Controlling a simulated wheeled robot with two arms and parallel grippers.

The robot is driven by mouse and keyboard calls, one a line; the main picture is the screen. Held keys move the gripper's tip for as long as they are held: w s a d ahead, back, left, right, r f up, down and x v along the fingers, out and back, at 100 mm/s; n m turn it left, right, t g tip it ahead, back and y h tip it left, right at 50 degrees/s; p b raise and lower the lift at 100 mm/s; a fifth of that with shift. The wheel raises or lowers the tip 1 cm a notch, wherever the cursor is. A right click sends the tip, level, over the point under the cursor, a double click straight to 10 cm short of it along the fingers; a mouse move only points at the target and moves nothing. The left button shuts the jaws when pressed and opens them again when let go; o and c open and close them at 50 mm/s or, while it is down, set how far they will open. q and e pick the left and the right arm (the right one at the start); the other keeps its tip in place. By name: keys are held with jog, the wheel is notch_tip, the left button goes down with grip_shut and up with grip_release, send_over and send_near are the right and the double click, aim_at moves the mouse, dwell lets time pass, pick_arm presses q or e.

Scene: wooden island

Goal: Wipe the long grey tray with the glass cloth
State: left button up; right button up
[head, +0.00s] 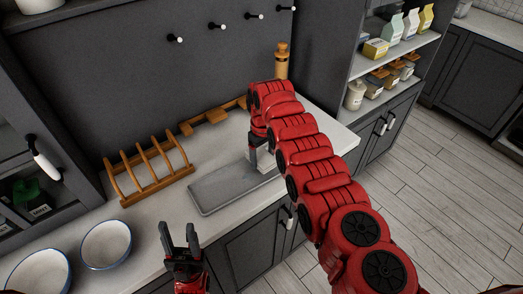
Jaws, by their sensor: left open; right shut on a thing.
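The long grey tray (215,190) lies flat on the light countertop, its far right part hidden behind my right arm. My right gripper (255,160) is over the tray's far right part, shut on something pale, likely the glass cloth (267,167). Only a small piece of it shows at the jaws, low at the tray. I cannot tell whether it touches the tray. My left gripper (179,240) is open and empty, with fingers pointing up the picture, in front of the tray's near left end.
A wooden rack (148,172) stands left of the tray, and a wooden piece (212,117) lies behind it. Two white bowls (106,244) are at the front left. A wooden mill (282,62) stands at the back. The counter's front edge runs just before the tray.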

jog(key=shift+d, duration=0.1)
jog(key=shift+f+b, duration=1.45)
jog(key=shift+b, duration=0.05)
jog(key=shift+s+a+r+p, duration=0.3)
jog(key=shift+a+p, duration=0.1)
jog(key=shift+p, duration=0.7)
jog(key=shift+s+a+f, duration=0.1)
jog(key=shift+a+f, duration=0.05)
jog(key=shift+f, duration=0.15)
jog(key=shift+s+a+p, duration=0.35)
jog(key=shift+a+p, duration=0.05)
jog(key=shift+p, duration=0.5)
jog(key=shift+b, duration=0.3)
jog(key=shift+a, duration=0.1)
